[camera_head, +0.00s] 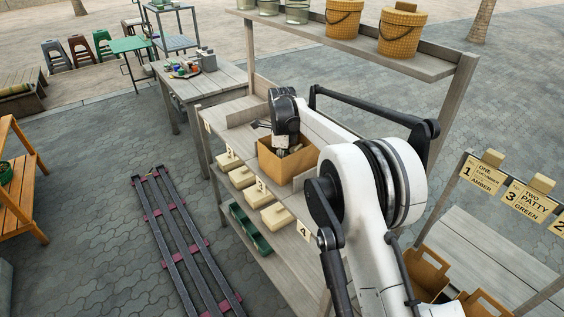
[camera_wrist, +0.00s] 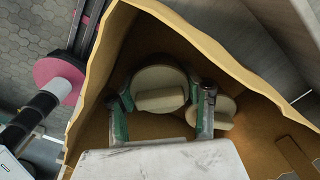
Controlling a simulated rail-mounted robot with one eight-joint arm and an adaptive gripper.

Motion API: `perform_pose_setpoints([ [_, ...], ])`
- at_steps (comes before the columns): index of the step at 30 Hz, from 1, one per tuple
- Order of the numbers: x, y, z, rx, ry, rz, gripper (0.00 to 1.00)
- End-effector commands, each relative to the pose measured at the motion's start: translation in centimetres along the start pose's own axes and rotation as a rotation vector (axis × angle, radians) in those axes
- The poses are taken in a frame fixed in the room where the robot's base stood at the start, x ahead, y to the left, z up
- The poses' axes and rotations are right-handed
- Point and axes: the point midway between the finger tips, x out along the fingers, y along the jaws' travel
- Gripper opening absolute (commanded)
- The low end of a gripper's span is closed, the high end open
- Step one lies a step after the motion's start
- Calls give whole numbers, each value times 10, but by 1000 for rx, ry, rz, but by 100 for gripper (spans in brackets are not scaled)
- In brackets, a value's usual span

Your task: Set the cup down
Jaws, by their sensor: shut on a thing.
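My gripper (camera_wrist: 162,112) reaches down into an open brown box (camera_head: 272,166) on the shelf. In the wrist view the box's tan rim (camera_wrist: 88,95) surrounds both fingers. A round cream piece with a short bar across its top (camera_wrist: 160,78) lies between the green-padded fingers, which are closed on it. I take it for the cup, but its full shape is hidden. A second, similar round cream piece (camera_wrist: 226,108) is in the box, just right of the right finger. In the head view the fingertips and the held piece are hidden by my wrist and the box.
Several cream blocks with knobs (camera_head: 242,177) line the shelf's front edge beside number cards. Green trays (camera_head: 250,230) sit below. Yellow woven buckets (camera_head: 402,32) and glass jars stand on the upper shelf. Number signs (camera_head: 486,178) hang at right. Dark rails (camera_head: 182,240) lie on the paving.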

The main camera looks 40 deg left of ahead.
Motion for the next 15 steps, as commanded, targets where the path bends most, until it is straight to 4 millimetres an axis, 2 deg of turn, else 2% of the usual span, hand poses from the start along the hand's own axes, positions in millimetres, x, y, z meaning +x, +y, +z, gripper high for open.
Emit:
perform_pose_setpoints([
  [11,5,0,0,0,0,0,16],
  [12,4,0,0,0,0,0,46],
  [15,4,0,0,0,0,0,60],
])
